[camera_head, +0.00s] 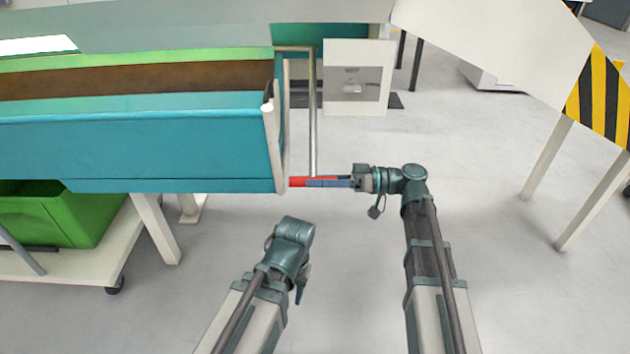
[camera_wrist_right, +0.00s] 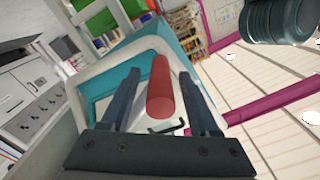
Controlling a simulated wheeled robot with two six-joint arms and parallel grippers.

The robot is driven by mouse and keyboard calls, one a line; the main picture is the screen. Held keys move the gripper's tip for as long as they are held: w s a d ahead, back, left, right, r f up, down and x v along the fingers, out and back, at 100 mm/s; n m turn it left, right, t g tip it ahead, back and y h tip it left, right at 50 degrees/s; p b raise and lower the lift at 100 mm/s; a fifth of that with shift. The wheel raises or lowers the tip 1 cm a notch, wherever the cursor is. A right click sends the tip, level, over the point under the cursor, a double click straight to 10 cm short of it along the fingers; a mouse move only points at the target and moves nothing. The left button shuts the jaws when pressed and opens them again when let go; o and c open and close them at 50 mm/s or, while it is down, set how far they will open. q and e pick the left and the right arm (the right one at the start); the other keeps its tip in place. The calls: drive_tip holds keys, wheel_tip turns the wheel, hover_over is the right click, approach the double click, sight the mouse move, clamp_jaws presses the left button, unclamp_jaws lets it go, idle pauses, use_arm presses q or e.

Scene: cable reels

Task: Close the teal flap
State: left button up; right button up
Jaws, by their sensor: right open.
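A long teal panel (camera_head: 140,150), which looks like the flap, runs along the near side of a bench-like unit at the left. A red handle (camera_head: 297,181) sticks out near its lower right corner. In the right wrist view the red handle (camera_wrist_right: 160,88) points toward the camera from a pale and teal part. My right gripper (camera_head: 330,182) is open, its fingers on either side of the handle; I cannot tell whether they touch it. My left gripper (camera_head: 300,291) hangs low beside its wrist, apart from the panel, its fingers mostly hidden.
A green crate (camera_head: 75,215) stands on a white wheeled shelf below the unit. A thin metal frame (camera_head: 313,115) stands by the unit's right end, near a pale box (camera_head: 357,104). A striped yellow-black panel (camera_head: 600,97) is at the right. The floor between is clear.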

drive_tip(key=shift+a, duration=0.45)
clamp_jaws()
idle(1.2)
